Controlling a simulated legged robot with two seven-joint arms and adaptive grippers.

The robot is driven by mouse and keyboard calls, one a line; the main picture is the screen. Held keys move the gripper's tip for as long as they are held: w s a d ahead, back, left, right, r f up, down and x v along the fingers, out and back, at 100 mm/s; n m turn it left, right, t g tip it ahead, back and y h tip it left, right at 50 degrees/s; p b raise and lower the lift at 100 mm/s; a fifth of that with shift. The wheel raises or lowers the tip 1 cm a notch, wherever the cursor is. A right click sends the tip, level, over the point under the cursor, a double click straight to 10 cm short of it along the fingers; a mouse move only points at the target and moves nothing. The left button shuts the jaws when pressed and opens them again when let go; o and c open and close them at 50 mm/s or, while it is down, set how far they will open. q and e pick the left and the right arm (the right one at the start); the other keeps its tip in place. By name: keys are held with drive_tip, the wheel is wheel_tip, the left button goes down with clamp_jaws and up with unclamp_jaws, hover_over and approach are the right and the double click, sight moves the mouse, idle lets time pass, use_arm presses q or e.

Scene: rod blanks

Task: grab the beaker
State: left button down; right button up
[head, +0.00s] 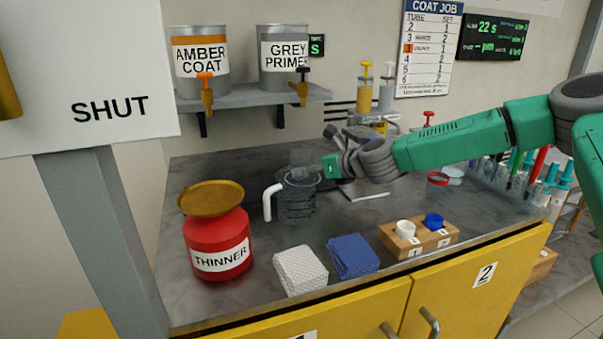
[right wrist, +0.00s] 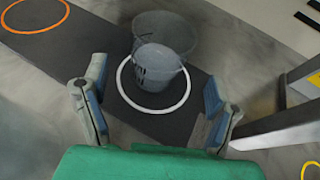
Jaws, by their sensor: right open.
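The clear beaker (head: 297,204) stands on the dark bench top, with dark marks on its side and a white handle at its left. A second faint clear shape overlaps its top. In the right wrist view a see-through grey vessel (right wrist: 158,62) stands inside a white ring on a dark strip; its handle is not visible there. My right gripper (head: 331,155) comes in from the right, just right of and above the beaker. In the wrist view its fingers (right wrist: 157,105) are spread wide and empty, with the vessel ahead between them, apart from both. My left gripper is not in view.
A red THINNER can (head: 219,244) stands left of the beaker. A white block (head: 300,270), a blue block (head: 353,256) and a wooden holder (head: 420,240) lie in front. A grey metal stand (right wrist: 275,128) is close beside the right gripper. A shelf (head: 250,97) holds two cans.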

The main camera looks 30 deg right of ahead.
drive_tip(key=x, duration=0.2)
drive_tip(key=b+x, duration=0.1)
drive_tip(key=x, duration=0.1)
drive_tip(key=shift+w+a+f, duration=0.15)
drive_tip(key=shift+f, duration=0.25)
drive_tip(key=shift+r, duration=0.15)
drive_tip(key=shift+c, duration=0.4)
drive_tip(key=c, duration=1.4)
drive_tip(key=shift+r, duration=0.1)
